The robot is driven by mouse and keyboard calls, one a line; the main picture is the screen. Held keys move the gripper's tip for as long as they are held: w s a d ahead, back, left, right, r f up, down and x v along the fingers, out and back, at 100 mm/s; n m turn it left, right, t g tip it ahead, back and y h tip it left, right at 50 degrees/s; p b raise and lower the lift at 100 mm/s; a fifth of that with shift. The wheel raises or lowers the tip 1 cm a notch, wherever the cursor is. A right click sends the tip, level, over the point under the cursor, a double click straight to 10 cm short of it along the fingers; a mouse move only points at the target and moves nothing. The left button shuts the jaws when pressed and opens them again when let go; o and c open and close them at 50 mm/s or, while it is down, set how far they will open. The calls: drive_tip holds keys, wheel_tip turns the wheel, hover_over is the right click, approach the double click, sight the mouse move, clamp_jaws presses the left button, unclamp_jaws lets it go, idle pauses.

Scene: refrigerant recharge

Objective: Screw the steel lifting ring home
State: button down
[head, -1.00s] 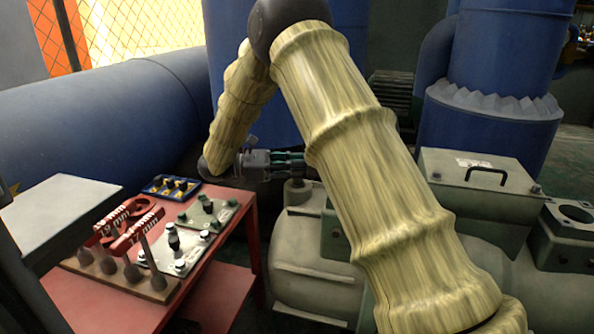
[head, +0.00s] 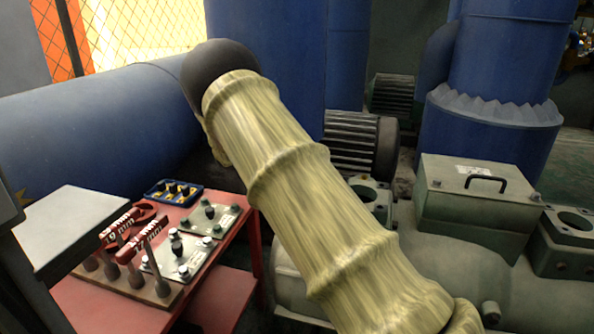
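I cannot make out the steel lifting ring in the head view; it may be hidden behind my arm or too small to tell. My gripper is not in view: my own yellowish, ribbed arm crosses the middle of the picture and covers the space behind it. The grey-green machine (head: 545,305) stands at the right and behind my arm. It carries a box-shaped cover (head: 445,200) with a black handle (head: 486,178), and a square flange with a round opening (head: 369,193) shows just behind my arm.
A red table (head: 95,305) at the lower left holds a blue tray (head: 151,195) with yellow-and-black pieces, two metal plates with dark knobs, and a wooden rack (head: 160,298) of red-tagged wrenches. A large blue tank (head: 85,125) and a dark finned motor (head: 352,145) stand behind.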

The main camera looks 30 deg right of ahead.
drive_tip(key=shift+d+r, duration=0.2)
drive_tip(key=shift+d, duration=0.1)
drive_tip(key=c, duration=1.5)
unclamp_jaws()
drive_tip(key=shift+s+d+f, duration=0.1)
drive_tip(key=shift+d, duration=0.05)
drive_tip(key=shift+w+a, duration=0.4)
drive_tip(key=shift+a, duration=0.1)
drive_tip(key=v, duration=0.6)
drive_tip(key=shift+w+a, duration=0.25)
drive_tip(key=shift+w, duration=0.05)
